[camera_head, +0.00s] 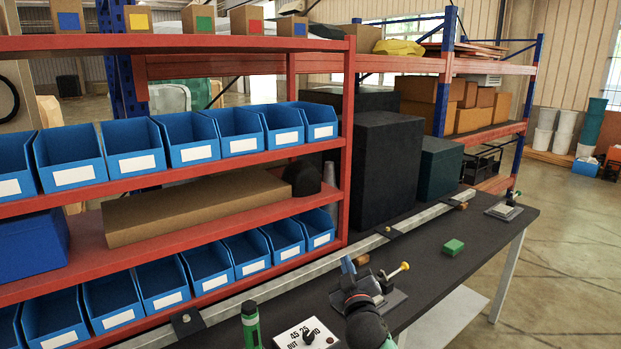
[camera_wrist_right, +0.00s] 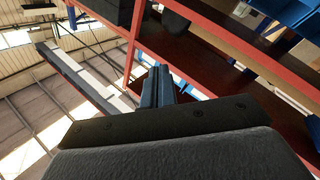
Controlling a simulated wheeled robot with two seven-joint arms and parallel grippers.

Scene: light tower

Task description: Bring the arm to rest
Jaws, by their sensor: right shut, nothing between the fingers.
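My right gripper (camera_head: 348,265) is low in the middle of the head view, above the dark bench (camera_head: 440,225), with its dark wrist below it. In the right wrist view its blue fingers (camera_wrist_right: 158,88) are together, with nothing between them. The fingers point up past the red shelf frame. My left gripper is not in the head view.
A metal fixture (camera_head: 395,300) is right beside my right gripper, partly hidden by it. A green block (camera_head: 454,247) lies on the bench. A green cylinder (camera_head: 250,325) and a white dial box (camera_head: 306,335) are left of my arm.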

